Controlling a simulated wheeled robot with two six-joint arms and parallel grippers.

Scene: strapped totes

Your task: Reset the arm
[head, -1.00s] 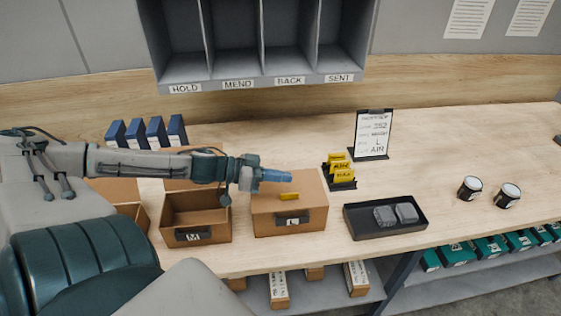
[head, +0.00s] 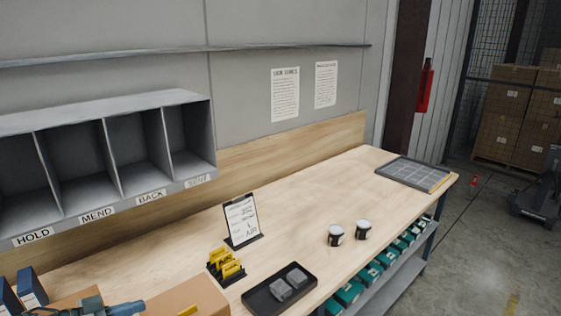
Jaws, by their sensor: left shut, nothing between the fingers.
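My left gripper (head: 132,308) shows at the bottom left edge of the head view, with blue fingers, shut and empty. It is beside and partly over a closed brown carton (head: 190,294), which the lower edge of the picture cuts off. A small yellow piece (head: 188,311) lies on the carton's top, a little right of the fingertips and apart from them. Most of my left arm is out of the picture. My right gripper does not show.
On the bench (head: 300,210) stand a sign (head: 241,219), a black holder with yellow cards (head: 226,267), a black tray (head: 262,302) with two grey blocks, two small jars (head: 336,235) and a gridded mat (head: 414,172). Labelled cubbies (head: 110,150) hang at left. The bench's middle is clear.

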